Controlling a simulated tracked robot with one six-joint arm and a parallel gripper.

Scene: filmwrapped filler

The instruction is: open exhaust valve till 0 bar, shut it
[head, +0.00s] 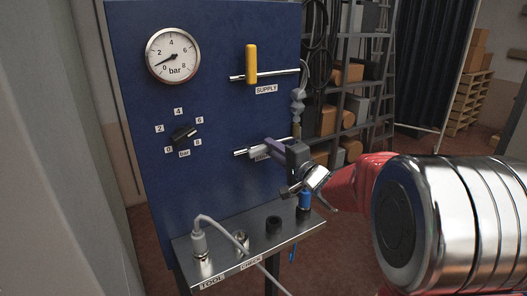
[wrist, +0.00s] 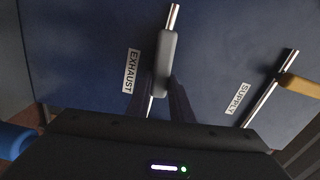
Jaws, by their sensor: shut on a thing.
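The exhaust valve's grey handle (wrist: 166,62) lies along its metal pipe (wrist: 174,14) in the wrist view, beside the EXHAUST label (wrist: 131,71). My gripper (wrist: 165,96) is shut on the handle's near end, a dark finger on each side. In the head view my gripper (head: 278,148) is at the lower pipe (head: 241,152) and hides most of the handle and part of the label.
The yellow supply handle (head: 251,62) stands across its pipe above. A black knob (head: 184,133) on a bar scale points toward 6. Below, a metal shelf (head: 222,260) carries a plugged hose (head: 199,243) and several fittings. Storage shelves stand behind.

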